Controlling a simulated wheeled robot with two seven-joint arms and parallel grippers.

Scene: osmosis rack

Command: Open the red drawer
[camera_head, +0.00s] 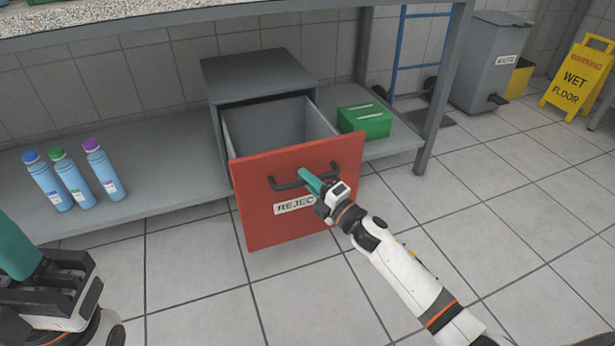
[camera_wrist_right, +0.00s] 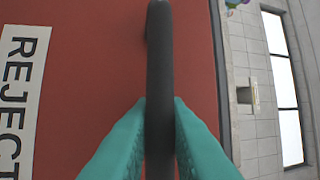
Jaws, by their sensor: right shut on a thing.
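The red drawer (camera_head: 256,222) has a red front with a white "REJECT" label, which also shows in the right wrist view (camera_wrist_right: 20,85). It is pulled well out of its grey cabinet (camera_head: 258,70), and its grey inside looks empty. My right gripper (camera_head: 308,180) is shut on the dark drawer handle (camera_wrist_right: 159,60); its teal fingers lie on both sides of the bar in the right wrist view. My left gripper (camera_head: 18,250) is at the lower left of the head view, away from the drawer. Only part of it shows, so its opening cannot be judged.
Three blue bottles (camera_head: 75,180) stand on the grey lower shelf (camera_head: 165,160) left of the cabinet. A green box (camera_head: 364,121) is on the shelf to the right. A grey waste bin (camera_head: 487,65) and a yellow wet-floor sign (camera_head: 579,75) stand at back right. The tiled floor in front is clear.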

